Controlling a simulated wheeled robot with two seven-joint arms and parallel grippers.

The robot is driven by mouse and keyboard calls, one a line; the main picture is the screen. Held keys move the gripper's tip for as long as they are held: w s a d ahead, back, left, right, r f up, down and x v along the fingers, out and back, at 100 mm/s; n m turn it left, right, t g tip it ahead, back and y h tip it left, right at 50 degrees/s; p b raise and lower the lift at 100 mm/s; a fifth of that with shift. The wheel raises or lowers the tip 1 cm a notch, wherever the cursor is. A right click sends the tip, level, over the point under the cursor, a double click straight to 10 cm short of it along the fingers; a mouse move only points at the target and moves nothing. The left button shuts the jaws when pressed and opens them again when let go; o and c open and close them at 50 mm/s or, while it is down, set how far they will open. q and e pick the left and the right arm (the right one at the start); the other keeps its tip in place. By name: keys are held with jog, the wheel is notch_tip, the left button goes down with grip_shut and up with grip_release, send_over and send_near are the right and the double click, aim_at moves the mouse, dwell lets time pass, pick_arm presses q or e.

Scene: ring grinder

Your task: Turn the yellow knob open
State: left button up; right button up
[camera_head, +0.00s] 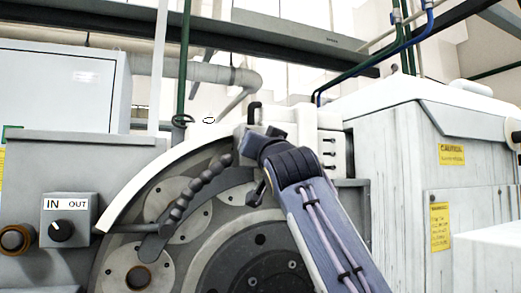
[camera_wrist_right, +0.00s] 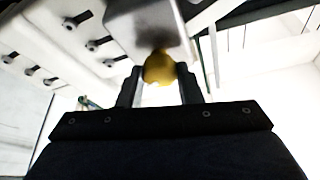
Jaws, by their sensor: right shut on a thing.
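The yellow knob (camera_wrist_right: 158,67) shows in the right wrist view, between the two fingers of my right gripper (camera_wrist_right: 160,85), under a grey block (camera_wrist_right: 146,28). My right gripper is shut on the knob. In the head view my right arm reaches up from the lower right, and its end (camera_head: 262,148) is at the top of the round grinder housing, beside a white block. The knob is hidden in the head view. My left gripper is in neither view.
A grinder disc (camera_head: 260,255) with a jointed coolant hose (camera_head: 190,198) lies left of my arm. An IN/OUT switch box (camera_head: 69,219) is at the left. A large white cabinet (camera_head: 400,150) with yellow caution labels stands at the right. Pipes and cables run overhead.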

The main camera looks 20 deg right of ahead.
jog(key=m+g+h, duration=0.1)
jog(key=m, duration=0.2)
jog(key=m+g+h+p, duration=0.1)
jog(key=m, duration=0.3)
jog(key=m+g+h+p, duration=0.1)
jog(key=m+h, duration=0.1)
jog(key=m, duration=0.2)
jog(key=shift+a+r, duration=0.1)
jog(key=shift+r, duration=0.05)
jog(key=shift+p, duration=0.3)
jog(key=o, duration=1)
